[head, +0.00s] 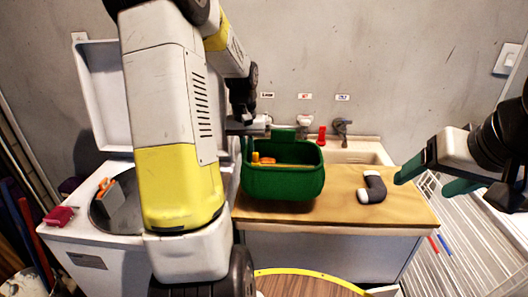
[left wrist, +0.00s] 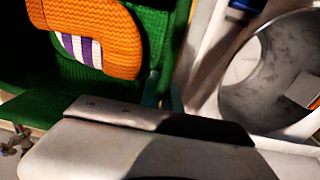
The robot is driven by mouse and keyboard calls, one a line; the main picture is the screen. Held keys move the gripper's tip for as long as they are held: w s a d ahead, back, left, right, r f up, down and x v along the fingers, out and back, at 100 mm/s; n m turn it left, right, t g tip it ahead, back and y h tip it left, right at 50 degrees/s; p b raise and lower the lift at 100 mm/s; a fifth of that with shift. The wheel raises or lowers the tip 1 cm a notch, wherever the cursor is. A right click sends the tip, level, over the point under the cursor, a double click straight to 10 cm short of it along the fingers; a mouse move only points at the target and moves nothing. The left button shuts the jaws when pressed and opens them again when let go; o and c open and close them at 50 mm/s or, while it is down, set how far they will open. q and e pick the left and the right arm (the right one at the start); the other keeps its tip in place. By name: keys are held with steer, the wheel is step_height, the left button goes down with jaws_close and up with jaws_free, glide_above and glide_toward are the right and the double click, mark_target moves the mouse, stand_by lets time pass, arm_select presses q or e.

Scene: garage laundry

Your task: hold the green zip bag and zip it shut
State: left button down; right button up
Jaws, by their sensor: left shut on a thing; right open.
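The green zip bag (head: 283,182) stands open-topped on the wooden counter, with orange and yellow contents showing inside. In the left wrist view its green wall (left wrist: 172,40) is close to the camera, with an orange knitted thing (left wrist: 110,35) striped white and purple inside it. My left gripper (head: 246,136) is at the bag's left rim, shut on the bag's edge; its fingertips (left wrist: 163,92) are partly hidden in the wrist view. My right gripper (head: 428,181) is open and empty, right of the counter and apart from the bag. I cannot make out the zip slider clearly.
A dark grey and white sock (head: 372,188) lies on the counter (head: 335,207) right of the bag. A sink with taps (head: 341,128) is behind. A white washer (head: 105,225) with its lid up stands left. A white rack (head: 465,240) is at right.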

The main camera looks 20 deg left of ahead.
arm_select(q)
steer(key=shift+w+a, duration=0.35)
steer(key=shift+w, duration=0.45)
steer(key=shift+w+a, duration=0.35)
steer(key=shift+w, duration=0.5)
steer(key=shift+w+a, duration=0.35)
steer(key=shift+w, duration=0.45)
steer(key=shift+f, duration=0.15)
steer(key=shift+f, duration=2.25)
